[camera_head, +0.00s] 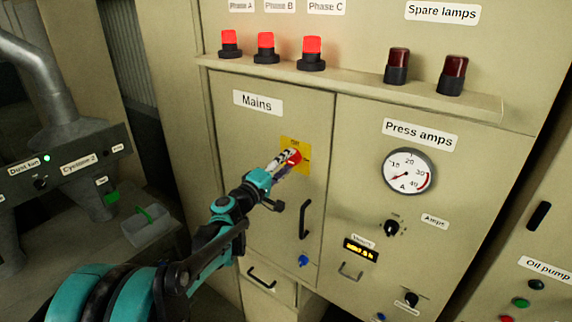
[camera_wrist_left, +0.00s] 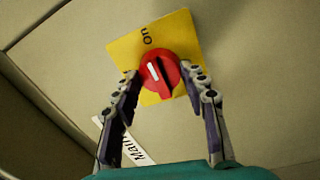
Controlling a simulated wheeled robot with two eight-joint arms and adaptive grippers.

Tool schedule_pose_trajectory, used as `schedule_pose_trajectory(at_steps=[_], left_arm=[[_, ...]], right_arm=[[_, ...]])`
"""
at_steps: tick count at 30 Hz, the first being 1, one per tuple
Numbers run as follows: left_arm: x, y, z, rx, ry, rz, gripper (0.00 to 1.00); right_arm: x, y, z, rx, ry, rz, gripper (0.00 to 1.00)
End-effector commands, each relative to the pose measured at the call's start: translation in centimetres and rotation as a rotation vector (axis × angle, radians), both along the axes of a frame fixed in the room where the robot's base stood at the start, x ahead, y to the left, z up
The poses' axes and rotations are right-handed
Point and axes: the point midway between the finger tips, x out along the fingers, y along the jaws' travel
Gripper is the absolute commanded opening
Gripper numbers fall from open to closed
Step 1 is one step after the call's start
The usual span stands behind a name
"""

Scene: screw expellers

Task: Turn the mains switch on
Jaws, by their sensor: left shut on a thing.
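The mains switch is a red rotary knob (camera_head: 294,157) on a yellow plate (camera_head: 301,144), on the cabinet door labelled Mains. In the left wrist view the red knob (camera_wrist_left: 166,66) has a white mark, and the yellow plate (camera_wrist_left: 130,42) carries the word "On" near its far edge. My left gripper (camera_head: 286,160) reaches the knob from the lower left. In the left wrist view my left gripper (camera_wrist_left: 161,76) has a finger on each side of the knob and is shut on it. Part of the plate is hidden by the fingers. My right gripper is not in view.
Three lit red phase lamps (camera_head: 265,48) and two dark spare lamps (camera_head: 397,66) stand on the ledge above. A black door handle (camera_head: 305,219) is below right of the knob. A press ammeter (camera_head: 408,171) is on the right panel; the Dust fan box (camera_head: 66,165) is left.

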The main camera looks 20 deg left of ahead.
Motion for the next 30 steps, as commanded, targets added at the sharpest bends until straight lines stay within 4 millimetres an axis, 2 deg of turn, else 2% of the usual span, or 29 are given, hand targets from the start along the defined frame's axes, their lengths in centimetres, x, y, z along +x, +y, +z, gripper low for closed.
schedule_pose_trajectory(at_steps=[15,16,18,26,30], left_arm=[[-0.06,-0.11,-0.16,0.024,-0.006,-0.003,0.00],[-0.06,-0.11,-0.16,0.024,-0.006,-0.003,0.48],[-0.05,-0.11,-0.15,0.022,-0.006,-0.002,0.65],[-0.03,-0.04,-0.08,0.019,-0.005,-0.001,0.65],[-0.72,0.29,-0.11,0.019,-0.006,0.001,0.65]], right_arm=[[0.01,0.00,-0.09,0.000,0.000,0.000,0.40],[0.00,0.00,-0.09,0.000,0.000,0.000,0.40],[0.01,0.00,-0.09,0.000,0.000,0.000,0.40],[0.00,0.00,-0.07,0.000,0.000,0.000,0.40],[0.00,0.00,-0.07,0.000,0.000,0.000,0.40]])
